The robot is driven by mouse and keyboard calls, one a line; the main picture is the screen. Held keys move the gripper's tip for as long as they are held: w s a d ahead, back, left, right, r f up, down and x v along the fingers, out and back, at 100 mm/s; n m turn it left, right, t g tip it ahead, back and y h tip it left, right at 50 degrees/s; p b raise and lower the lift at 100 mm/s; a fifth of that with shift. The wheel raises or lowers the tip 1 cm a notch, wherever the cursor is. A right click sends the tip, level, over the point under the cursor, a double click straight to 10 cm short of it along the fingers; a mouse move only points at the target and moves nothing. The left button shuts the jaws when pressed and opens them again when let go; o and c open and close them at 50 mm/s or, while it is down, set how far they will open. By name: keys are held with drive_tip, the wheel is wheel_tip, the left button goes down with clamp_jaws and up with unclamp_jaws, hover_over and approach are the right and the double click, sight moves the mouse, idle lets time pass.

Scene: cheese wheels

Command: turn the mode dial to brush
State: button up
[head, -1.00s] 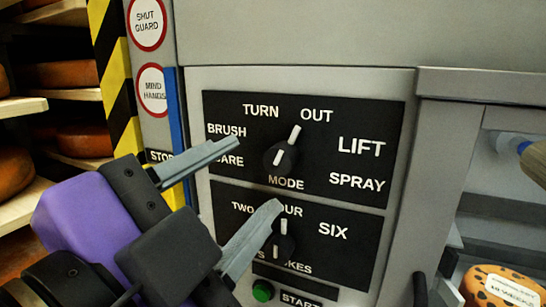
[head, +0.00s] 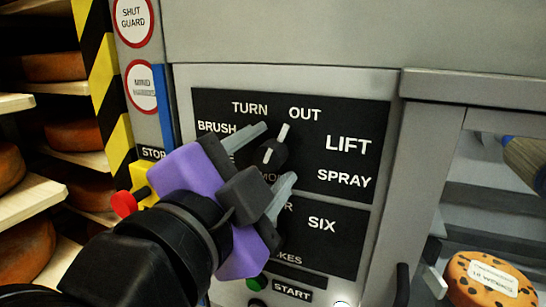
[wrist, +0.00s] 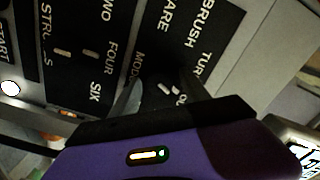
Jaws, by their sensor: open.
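The mode dial (head: 272,153) is a black knob with a white pointer line on the upper black panel. Its line points up and slightly right, nearest the OUT label (head: 305,114). The BRUSH label (head: 216,127) is at the panel's upper left. My gripper (head: 277,153) is open, with one grey finger above left of the dial and the other below right of it. I cannot tell whether either finger touches the knob. In the wrist view the dial (wrist: 170,90) shows between the fingers, partly dark. The CARE and MODE labels are mostly hidden behind my gripper in the head view.
A lower panel with a SIX label (head: 322,223) sits below; its dial is hidden by my gripper in the head view. A red stop button (head: 124,204) is at left. A START label (head: 291,292) is below. A spotted cheese wheel (head: 490,284) is at right.

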clamp_jaws()
drive_tip(key=n+p, duration=0.1)
drive_tip(key=n, duration=0.3)
drive_tip(key=shift+n, duration=0.3)
drive_tip(key=n+p, duration=0.2)
drive_tip(key=n, duration=0.2)
drive_tip(key=shift+r+n, duration=0.15)
drive_tip(key=shift+n, duration=0.15)
drive_tip(key=n+p, duration=0.3)
drive_tip(key=n, duration=0.2)
drive_tip(key=shift+p, duration=0.4)
drive_tip(key=shift+a+n+p, duration=0.1)
drive_tip(key=shift+n+p, duration=1.15)
drive_tip(key=shift+n, duration=0.55)
drive_tip(key=shift+f, duration=0.2)
